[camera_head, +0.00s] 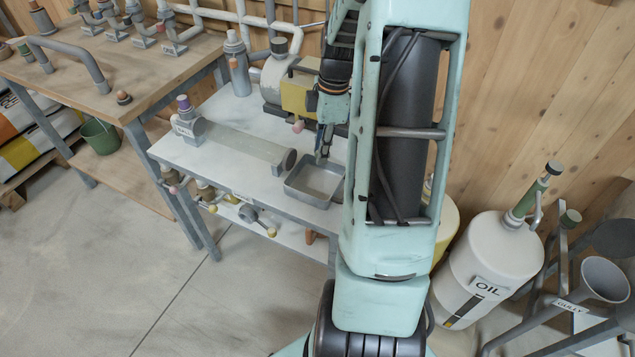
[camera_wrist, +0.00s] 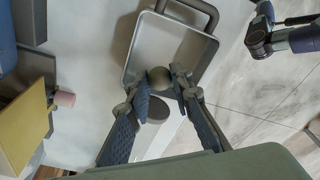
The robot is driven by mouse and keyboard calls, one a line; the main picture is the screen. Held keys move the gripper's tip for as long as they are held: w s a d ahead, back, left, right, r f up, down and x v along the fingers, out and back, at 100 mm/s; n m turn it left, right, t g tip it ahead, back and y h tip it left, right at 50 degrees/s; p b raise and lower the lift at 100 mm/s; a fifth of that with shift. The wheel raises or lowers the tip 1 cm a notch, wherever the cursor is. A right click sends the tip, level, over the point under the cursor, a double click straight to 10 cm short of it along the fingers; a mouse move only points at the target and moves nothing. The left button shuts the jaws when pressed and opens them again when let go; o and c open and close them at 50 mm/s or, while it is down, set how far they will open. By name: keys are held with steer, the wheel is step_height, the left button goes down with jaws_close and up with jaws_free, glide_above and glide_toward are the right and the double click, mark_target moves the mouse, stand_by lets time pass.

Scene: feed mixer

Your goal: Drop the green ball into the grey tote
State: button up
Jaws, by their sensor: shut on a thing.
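My gripper (camera_wrist: 162,82) is shut on the green ball (camera_wrist: 159,76), which looks dull olive between the two fingertips in the wrist view. The grey tote (camera_wrist: 134,38) is a shallow open tray and looks empty where I can see into it. In the wrist view the ball overlaps the tote's near edge. In the head view the tote (camera_head: 303,195) sits near the front right of the white bench. My gripper (camera_head: 322,155) points down at its back side there. The ball cannot be made out in the head view, and its height over the tote is unclear.
A wooden table (camera_head: 100,70) with pipe fittings is at the left. A white oil drum (camera_head: 490,265) stands at the right.

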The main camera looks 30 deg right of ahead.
steer(key=b, duration=0.4)
glide_above(321, 182)
step_height(321, 182, down, 5)
steer(key=shift+f, duration=0.15)
steer(key=shift+p, duration=0.3)
steer(key=o, duration=0.9)
steer(key=shift+d+r, duration=0.1)
steer(key=shift+r, duration=0.1)
steer(key=r, duration=0.4)
steer(key=d+r, duration=0.1)
steer(key=r, duration=0.6)
steer(key=shift+s+d+r, duration=0.15)
steer(key=shift+s+r, duration=0.1)
steer(key=shift+r, duration=0.1)
